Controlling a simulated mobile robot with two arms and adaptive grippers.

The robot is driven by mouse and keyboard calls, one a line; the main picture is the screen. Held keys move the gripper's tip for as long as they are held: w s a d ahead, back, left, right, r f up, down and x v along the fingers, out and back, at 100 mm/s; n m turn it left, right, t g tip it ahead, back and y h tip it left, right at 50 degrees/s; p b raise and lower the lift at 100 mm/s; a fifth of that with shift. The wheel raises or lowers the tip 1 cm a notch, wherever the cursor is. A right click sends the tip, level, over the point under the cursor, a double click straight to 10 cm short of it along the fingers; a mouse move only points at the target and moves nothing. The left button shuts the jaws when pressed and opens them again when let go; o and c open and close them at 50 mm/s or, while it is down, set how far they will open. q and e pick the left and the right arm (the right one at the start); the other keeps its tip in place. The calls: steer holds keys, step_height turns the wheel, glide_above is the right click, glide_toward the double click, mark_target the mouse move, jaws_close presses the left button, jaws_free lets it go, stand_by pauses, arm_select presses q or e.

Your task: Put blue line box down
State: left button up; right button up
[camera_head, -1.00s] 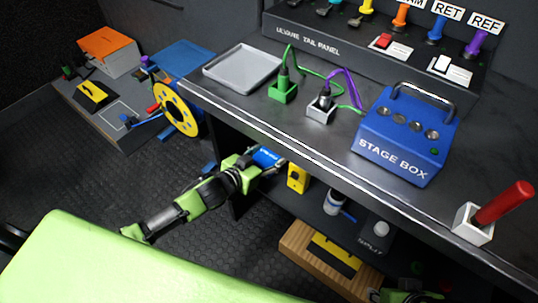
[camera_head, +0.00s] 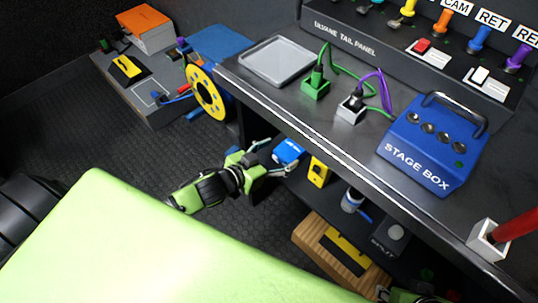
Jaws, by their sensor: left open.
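The blue line box (camera_head: 288,151) is a small blue box with white lettering at the left end of the shelf under the counter. My left gripper (camera_head: 267,157) is just left of it, with its fingers apart and pointing at the box. The box looks free of the fingers; whether a fingertip still touches it is hard to tell. A green part of my right arm shows at the bottom edge, but its fingers cannot be made out.
The counter (camera_head: 335,132) overhangs the shelf. A yellow reel (camera_head: 206,93) is behind my left arm. Open floor (camera_head: 110,140) lies to the left.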

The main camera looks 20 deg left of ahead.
arm_select(q)
steer(key=s+f+n+g+y, duration=0.1)
steer(key=s+g, duration=0.3)
steer(key=s, duration=0.7)
steer(key=s+a+f+n+g+y, duration=0.1)
steer(key=s+f+g+y, duration=0.2)
steer(key=s, duration=0.9)
steer(key=shift+s+g+p, duration=0.2)
steer(key=shift+g+p, duration=0.2)
steer(key=shift+g, duration=0.8)
arm_select(e)
steer(key=x, duration=0.4)
steer(key=shift+s, duration=0.2)
arm_select(q)
steer(key=shift+a, duration=0.1)
arm_select(e)
steer(key=shift+a, duration=0.1)
